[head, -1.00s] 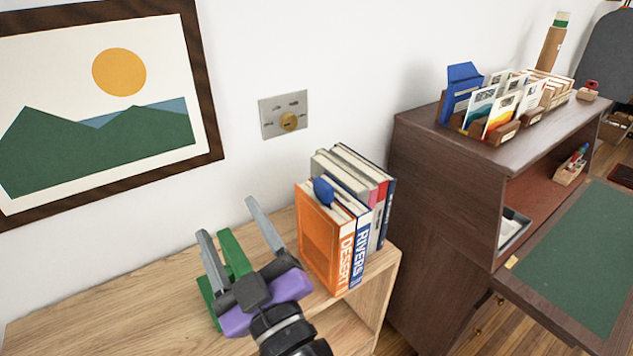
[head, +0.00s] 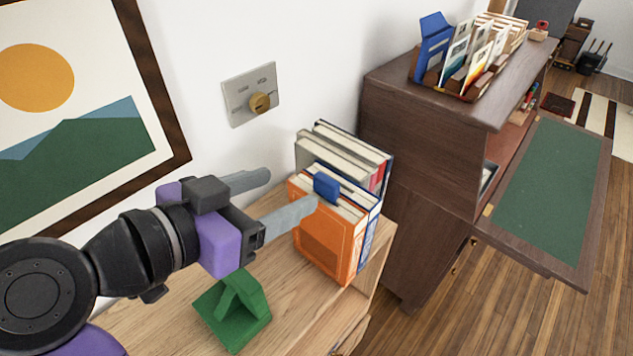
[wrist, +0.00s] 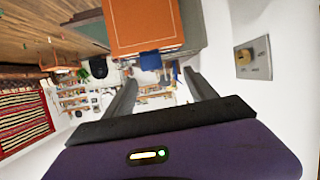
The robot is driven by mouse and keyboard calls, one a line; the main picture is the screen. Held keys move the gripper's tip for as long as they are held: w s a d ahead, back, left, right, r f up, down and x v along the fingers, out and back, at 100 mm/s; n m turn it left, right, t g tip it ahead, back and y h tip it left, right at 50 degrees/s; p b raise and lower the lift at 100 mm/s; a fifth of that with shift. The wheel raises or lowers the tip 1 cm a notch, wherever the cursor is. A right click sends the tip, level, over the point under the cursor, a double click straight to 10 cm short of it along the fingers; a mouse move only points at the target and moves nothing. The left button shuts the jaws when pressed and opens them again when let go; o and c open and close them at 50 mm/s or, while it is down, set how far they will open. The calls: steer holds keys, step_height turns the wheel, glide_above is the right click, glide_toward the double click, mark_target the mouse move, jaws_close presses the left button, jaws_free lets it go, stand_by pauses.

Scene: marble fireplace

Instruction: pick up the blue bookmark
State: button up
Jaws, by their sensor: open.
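The blue bookmark (head: 326,188) sticks up as a small tab from the top of the books, beside the orange book (head: 327,246) on the wooden shelf. In the wrist view the blue bookmark (wrist: 150,60) shows at the edge of the orange book (wrist: 142,24), ahead of the space between the fingers. My gripper (head: 291,189) is open and empty, its fingers pointing right toward the bookmark. The nearer fingertip appears just left of the tab; I cannot tell whether it touches. The fingers also show in the wrist view (wrist: 160,80).
Other upright books (head: 345,155) stand behind the orange one. A green bookend-like block (head: 234,308) sits on the shelf below my gripper. A wall plate with a brass knob (head: 250,95) is behind. A dark desk (head: 425,130) with a card holder stands right.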

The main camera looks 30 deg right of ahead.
mark_target(322, 187)
steer(key=shift+m+g, duration=0.3)
steer(key=shift+m, duration=0.1)
steer(key=shift+s+f+p+x, duration=0.15)
steer(key=shift+p+x, duration=0.3)
steer(key=shift+x, duration=0.9)
steer(key=shift+s+f+p+x, duration=0.1)
steer(key=shift+s+p+x, duration=0.3)
steer(key=shift+x, duration=0.9)
steer(key=shift+s+f+p+x, duration=0.1)
steer(key=shift+p+x, duration=0.4)
steer(key=shift+x, duration=0.85)
steer(key=shift+c, duration=0.3)
steer(key=shift+r, duration=0.1)
steer(key=c, duration=1.4)
steer(key=shift+o, duration=0.2)
